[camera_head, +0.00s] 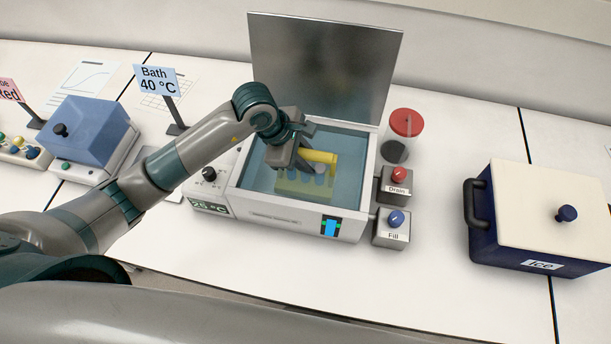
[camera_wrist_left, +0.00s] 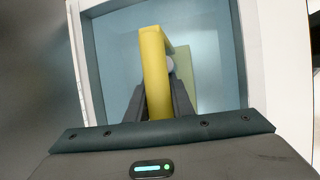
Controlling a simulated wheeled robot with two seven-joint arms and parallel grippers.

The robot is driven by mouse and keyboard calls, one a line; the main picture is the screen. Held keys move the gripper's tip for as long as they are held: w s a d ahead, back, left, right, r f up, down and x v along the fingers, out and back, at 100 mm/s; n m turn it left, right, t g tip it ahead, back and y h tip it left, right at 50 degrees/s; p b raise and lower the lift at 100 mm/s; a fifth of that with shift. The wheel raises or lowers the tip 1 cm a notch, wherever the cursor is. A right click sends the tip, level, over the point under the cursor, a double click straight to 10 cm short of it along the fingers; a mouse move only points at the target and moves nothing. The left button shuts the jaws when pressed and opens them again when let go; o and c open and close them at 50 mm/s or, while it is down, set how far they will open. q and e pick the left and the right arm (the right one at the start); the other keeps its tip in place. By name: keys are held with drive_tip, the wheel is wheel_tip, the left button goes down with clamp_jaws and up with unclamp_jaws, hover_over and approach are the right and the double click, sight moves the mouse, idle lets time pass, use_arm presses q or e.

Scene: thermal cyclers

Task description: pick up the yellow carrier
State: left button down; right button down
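The yellow carrier (camera_head: 320,156) is in the open water bath (camera_head: 295,218), with its top bar above and its lower body, holding several blue-looking tubes, seen through the water. My left gripper (camera_head: 300,163) reaches down into the bath at the bar's left end. In the left wrist view the yellow bar (camera_wrist_left: 155,75) runs between the two dark fingers of my left gripper (camera_wrist_left: 157,100), with no clear gap on either side. The fingers look shut on the bar. The carrier looks upright. My right gripper is not in view.
The bath's lid (camera_head: 325,65) stands open behind. Drain (camera_head: 397,182) and Fill (camera_head: 392,228) button boxes stand at its right, near a red-capped jar (camera_head: 405,125). A blue ice box (camera_head: 530,225) is far right, a blue-lidded device (camera_head: 92,132) left.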

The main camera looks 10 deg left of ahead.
use_arm(q)
drive_tip(key=shift+r, duration=0.1)
drive_tip(key=shift+r+p, duration=0.3)
drive_tip(key=shift+p, duration=0.35)
wheel_tip(320, 180, up, 8)
drive_tip(key=b, duration=0.3)
drive_tip(key=shift+r+b, duration=0.25)
drive_tip(key=shift+b, duration=0.05)
drive_tip(key=shift+r, duration=0.65)
drive_tip(key=shift+r, duration=0.1)
